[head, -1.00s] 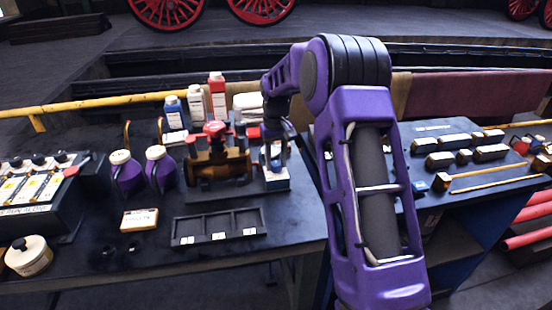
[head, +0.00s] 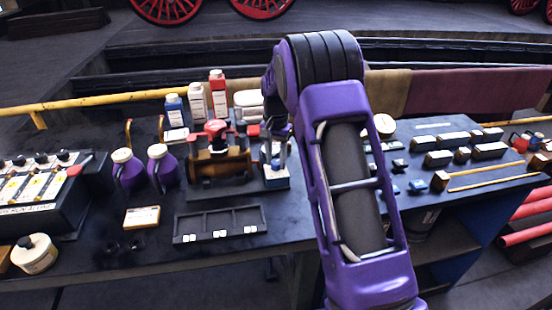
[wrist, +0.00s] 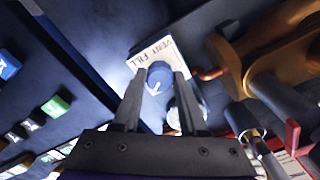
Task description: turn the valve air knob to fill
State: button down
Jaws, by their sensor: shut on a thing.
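The valve air knob (wrist: 158,75) is a small blue round knob with a white pointer mark, in the upper middle of the wrist view. Its pale label (wrist: 150,53) reads "VENT FILL"; the pointer lies on the knob's lower side, away from the label. My gripper (wrist: 157,84) is shut on the knob, one dark finger on each side. In the head view my gripper (head: 275,152) is at the small blue-and-white stand (head: 277,180), right of the brass valve body (head: 219,165). The knob cannot be made out there.
The brass valve with red fittings (head: 216,130) stands close left of my gripper. Purple jugs (head: 128,170), bottles (head: 197,100) and a black three-part tray (head: 220,223) are on the bench. Dark blocks (head: 490,151) lie on the right-hand table.

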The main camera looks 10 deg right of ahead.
aim_at(276, 162)
jog(key=shift+m, duration=0.4)
jog(key=shift+c, duration=2.2)
grip_release()
notch_tip(276, 162, up, 18)
jog(key=shift+f, duration=0.25)
